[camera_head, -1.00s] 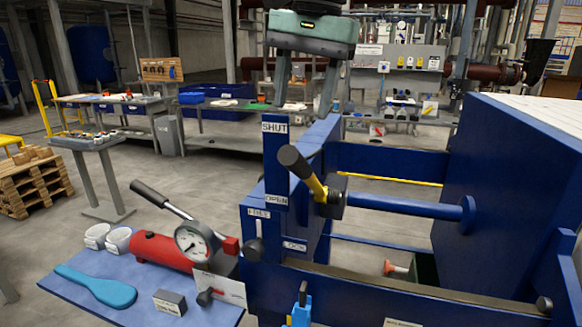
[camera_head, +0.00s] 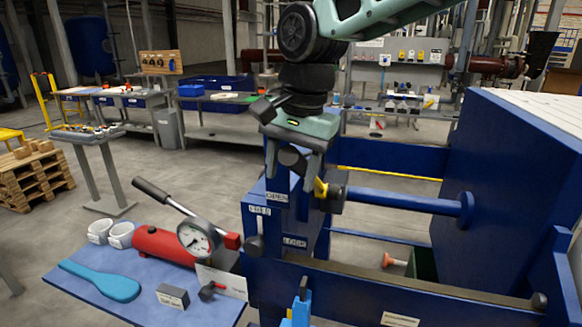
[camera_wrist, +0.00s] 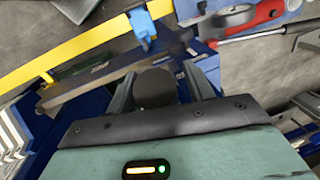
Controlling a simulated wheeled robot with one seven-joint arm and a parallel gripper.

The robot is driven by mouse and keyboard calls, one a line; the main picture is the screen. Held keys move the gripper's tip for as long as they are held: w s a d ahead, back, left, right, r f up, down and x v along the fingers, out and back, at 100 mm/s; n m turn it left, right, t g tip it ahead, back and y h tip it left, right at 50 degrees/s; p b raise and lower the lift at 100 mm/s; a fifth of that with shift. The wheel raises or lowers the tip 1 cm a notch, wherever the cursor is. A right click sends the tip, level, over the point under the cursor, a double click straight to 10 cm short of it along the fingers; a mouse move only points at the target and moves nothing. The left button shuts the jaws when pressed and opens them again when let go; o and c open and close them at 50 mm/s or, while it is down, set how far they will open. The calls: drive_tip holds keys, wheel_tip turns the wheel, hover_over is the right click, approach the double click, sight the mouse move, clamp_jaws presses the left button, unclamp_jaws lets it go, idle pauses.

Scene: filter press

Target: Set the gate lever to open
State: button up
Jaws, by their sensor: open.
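The gate lever (camera_head: 321,187) has a yellow shaft and a black knob (camera_head: 291,158), and sits on a dark hub on the blue press frame. It points up and to the left. The OPEN label (camera_head: 277,197) shows to its lower left; the SHUT label is hidden behind my gripper. My gripper (camera_head: 294,174) is open and points down, with one finger on each side of the knob. In the wrist view the knob (camera_wrist: 155,88) lies between the two fingers; I cannot tell whether either touches it.
A blue rod (camera_head: 405,201) runs right from the hub to the large blue press block (camera_head: 500,190). A smaller black-knobbed lever (camera_head: 254,243) stands by the lower labels. A red pump with a gauge (camera_head: 165,246) and a blue paddle (camera_head: 100,281) lie on the side table.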

clamp_jaws()
drive_tip(key=s+a+f+t+h+b, duration=0.1)
drive_tip(key=s+f+t+b, duration=0.2)
drive_tip(key=f+b, duration=0.7)
drive_tip(key=s+a+f+t+h+b, duration=0.1)
drive_tip(key=s+f+t+b, duration=0.2)
drive_tip(key=f+b, duration=0.7)
drive_tip(key=b, duration=1)
drive_tip(key=shift+f+n+t, duration=0.3)
drive_tip(key=shift+f+t, duration=0.05)
drive_tip(key=shift+t, duration=0.05)
drive_tip(key=shift+s+a+f+b, duration=0.1)
drive_tip(key=shift+s+f+b, duration=0.05)
drive_tip(key=shift+f+b, duration=0.15)
unclamp_jaws()
drive_tip(key=shift+r, duration=0.15)
drive_tip(key=shift+r, duration=0.1)
